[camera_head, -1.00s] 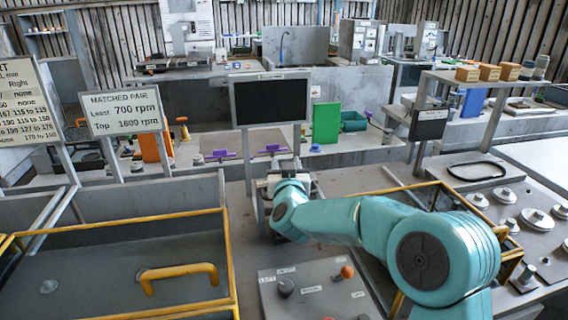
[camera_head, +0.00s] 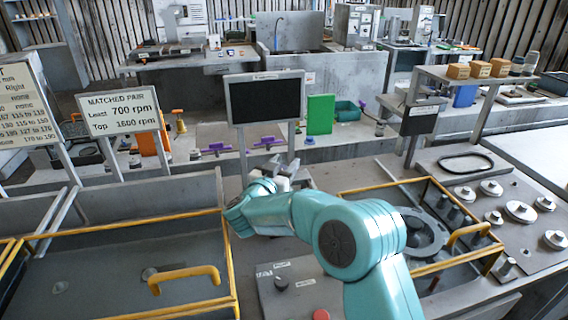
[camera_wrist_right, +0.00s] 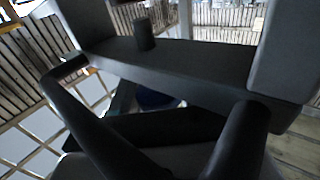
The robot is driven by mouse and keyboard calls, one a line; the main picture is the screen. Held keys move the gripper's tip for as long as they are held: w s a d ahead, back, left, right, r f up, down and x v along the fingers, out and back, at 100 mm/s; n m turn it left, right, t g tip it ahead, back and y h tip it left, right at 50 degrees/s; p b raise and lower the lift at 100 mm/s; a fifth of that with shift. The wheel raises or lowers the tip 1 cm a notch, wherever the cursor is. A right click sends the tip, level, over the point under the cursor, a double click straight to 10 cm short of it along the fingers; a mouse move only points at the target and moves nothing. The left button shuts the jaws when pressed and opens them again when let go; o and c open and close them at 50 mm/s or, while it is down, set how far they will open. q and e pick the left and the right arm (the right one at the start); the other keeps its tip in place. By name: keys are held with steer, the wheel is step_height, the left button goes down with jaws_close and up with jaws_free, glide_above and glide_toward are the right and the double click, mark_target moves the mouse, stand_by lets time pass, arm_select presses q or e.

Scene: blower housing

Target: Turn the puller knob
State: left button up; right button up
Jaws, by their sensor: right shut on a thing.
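My right gripper (camera_head: 266,187) is at the grey metal puller (camera_head: 292,174), behind the control box and below the black screen. It is shut on part of the puller, which I take to be its knob; my own wrist hides the knob in the head view. In the right wrist view, a thick grey crossbar (camera_wrist_right: 190,72) with a short peg (camera_wrist_right: 145,36) spans the picture close up. The dark gripper fingers (camera_wrist_right: 160,125) reach up under it. A dark bluish shape between them is too shadowed to make out. My left gripper is not in view.
A yellow-railed bay (camera_head: 105,268) lies left and another yellow-railed bay (camera_head: 418,232) with a round grey part lies right. A control box (camera_head: 300,290) with a red knob stands in front. A black screen (camera_head: 265,99) stands behind. A plate with several metal discs (camera_head: 520,211) is far right.

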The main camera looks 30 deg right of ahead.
steer(key=shift+r, duration=0.3)
steer(key=o, duration=0.7)
steer(key=shift+o, duration=1.4)
steer(key=shift+s+a, duration=0.1)
steer(key=shift+f, duration=0.2)
